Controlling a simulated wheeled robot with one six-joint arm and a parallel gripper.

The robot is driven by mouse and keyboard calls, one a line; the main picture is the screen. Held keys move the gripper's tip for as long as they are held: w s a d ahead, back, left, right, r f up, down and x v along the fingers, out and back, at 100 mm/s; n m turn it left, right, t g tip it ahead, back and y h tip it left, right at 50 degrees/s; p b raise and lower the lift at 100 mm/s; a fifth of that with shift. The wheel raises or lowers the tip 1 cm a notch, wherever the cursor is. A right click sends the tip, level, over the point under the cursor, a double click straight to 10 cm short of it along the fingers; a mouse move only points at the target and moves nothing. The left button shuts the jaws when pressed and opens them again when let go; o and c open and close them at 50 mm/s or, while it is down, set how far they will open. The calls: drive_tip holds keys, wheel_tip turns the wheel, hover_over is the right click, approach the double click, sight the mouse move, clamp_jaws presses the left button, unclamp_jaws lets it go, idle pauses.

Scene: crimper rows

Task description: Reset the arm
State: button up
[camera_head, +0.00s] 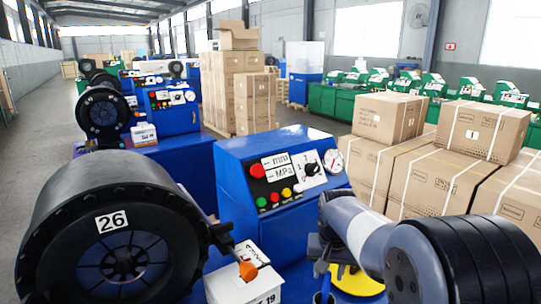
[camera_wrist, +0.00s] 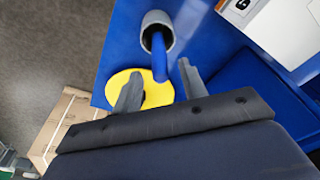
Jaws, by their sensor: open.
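My gripper (camera_head: 319,255) is in front of the blue machine's control panel (camera_head: 290,180) in the head view, with the arm coming in from the right. In the wrist view my gripper (camera_wrist: 158,82) has its two grey fingers apart, with nothing held between them. A blue rod-like piece (camera_wrist: 159,58) stands in a grey round holder (camera_wrist: 157,20) just beyond the fingers. A yellow disc (camera_wrist: 115,87) lies on the blue surface under the fingers. The same disc (camera_head: 358,284) is partly hidden by my arm in the head view.
A large black drum-shaped crimper head (camera_head: 60,215) marked 26 stands at the left. A white box (camera_head: 238,287) with an orange-tipped tool (camera_head: 247,270) is left of my gripper. Stacked cartons (camera_head: 430,190) stand close on the right. The aisle floor at far left is clear.

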sight(327, 283)
drive_tip(key=f, duration=0.5)
drive_tip(key=shift+w+d+f, duration=0.1)
drive_tip(key=shift+w, duration=0.25)
drive_tip(key=shift+r, duration=1.65)
drive_tip(key=shift+f, duration=0.1)
